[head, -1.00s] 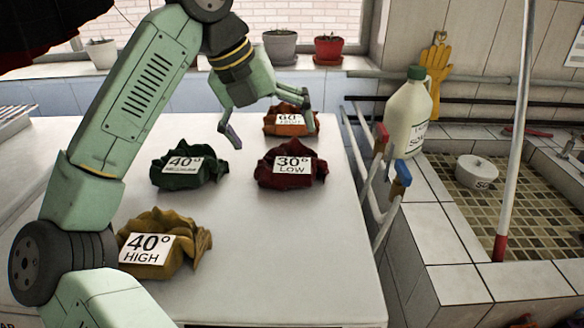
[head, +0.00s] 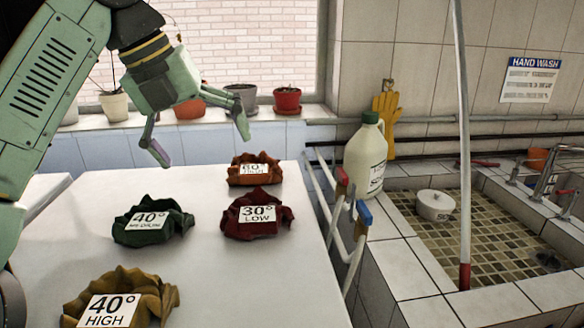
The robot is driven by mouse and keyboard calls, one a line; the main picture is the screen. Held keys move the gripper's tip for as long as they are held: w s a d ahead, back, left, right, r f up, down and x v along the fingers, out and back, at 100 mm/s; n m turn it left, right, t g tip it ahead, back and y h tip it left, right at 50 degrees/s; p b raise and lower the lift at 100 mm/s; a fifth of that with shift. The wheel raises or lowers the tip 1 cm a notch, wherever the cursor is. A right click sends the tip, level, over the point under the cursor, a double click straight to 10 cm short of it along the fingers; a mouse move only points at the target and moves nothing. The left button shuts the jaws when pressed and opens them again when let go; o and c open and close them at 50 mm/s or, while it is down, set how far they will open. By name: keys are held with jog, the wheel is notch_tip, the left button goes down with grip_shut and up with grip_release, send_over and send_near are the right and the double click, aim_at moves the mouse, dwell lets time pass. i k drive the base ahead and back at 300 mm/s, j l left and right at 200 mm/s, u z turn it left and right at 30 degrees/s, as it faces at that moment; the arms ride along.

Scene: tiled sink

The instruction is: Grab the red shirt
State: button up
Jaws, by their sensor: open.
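The red shirt (head: 257,227) is a dark red crumpled bundle with a "30° LOW" label, lying on the white top (head: 215,285). My gripper (head: 203,143) is open and empty. In the picture it appears above and to the left of the red shirt, with its two fingers spread apart. An orange bundle (head: 253,181) with a "60°" label lies just behind the red one. A green bundle (head: 150,236) labelled 40° lies to its left, and a yellow bundle (head: 160,297) labelled "40° HIGH" lies at the front left.
A white jug (head: 366,157) with a green cap stands right of the white top, near a rack (head: 336,215) with red and blue ends. A pole (head: 463,150) stands in the tiled sink (head: 505,235). Potted plants (head: 287,99) line the windowsill. The white top's front right is bare.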

aim_at(253, 214)
jog(key=k, duration=0.9)
